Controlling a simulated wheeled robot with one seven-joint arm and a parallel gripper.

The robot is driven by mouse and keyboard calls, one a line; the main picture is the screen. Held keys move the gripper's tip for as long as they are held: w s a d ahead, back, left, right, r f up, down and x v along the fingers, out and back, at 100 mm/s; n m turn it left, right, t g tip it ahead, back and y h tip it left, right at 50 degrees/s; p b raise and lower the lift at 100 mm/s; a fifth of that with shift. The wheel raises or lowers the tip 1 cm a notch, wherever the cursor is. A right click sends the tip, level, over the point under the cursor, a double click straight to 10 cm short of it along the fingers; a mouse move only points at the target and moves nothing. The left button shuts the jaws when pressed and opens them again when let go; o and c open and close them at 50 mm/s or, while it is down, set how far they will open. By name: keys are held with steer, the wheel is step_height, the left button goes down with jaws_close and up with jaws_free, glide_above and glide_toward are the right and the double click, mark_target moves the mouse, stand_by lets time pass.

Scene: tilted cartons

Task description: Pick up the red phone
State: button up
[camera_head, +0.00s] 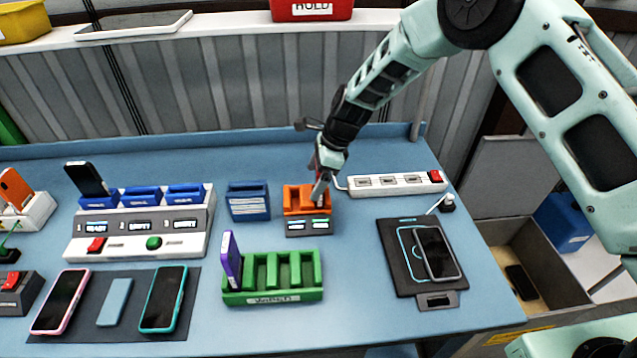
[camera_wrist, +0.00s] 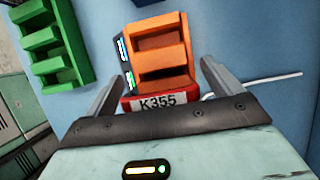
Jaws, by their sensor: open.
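My gripper (camera_head: 320,190) is open, pointing down over the orange dock (camera_head: 296,200) near the back middle of the blue table. In the wrist view, the orange stepped dock (camera_wrist: 162,62) shows beyond and between my two spread fingers. A narrow red thing (camera_wrist: 127,104) with a white K355 label sits between the fingers, close to the gripper body. It looks like the end of the red phone, but most of it is hidden. No whole red phone shows in the head view, where my gripper covers part of the dock.
A blue dock (camera_head: 248,201) stands left of the orange one, with a green rack (camera_head: 272,283) holding a purple phone (camera_head: 231,260) in front. A power strip (camera_head: 394,184) and a black pad (camera_head: 397,265) with a dark phone lie right. More phones lie front left.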

steer(key=c, duration=1)
steer(key=shift+r, duration=0.1)
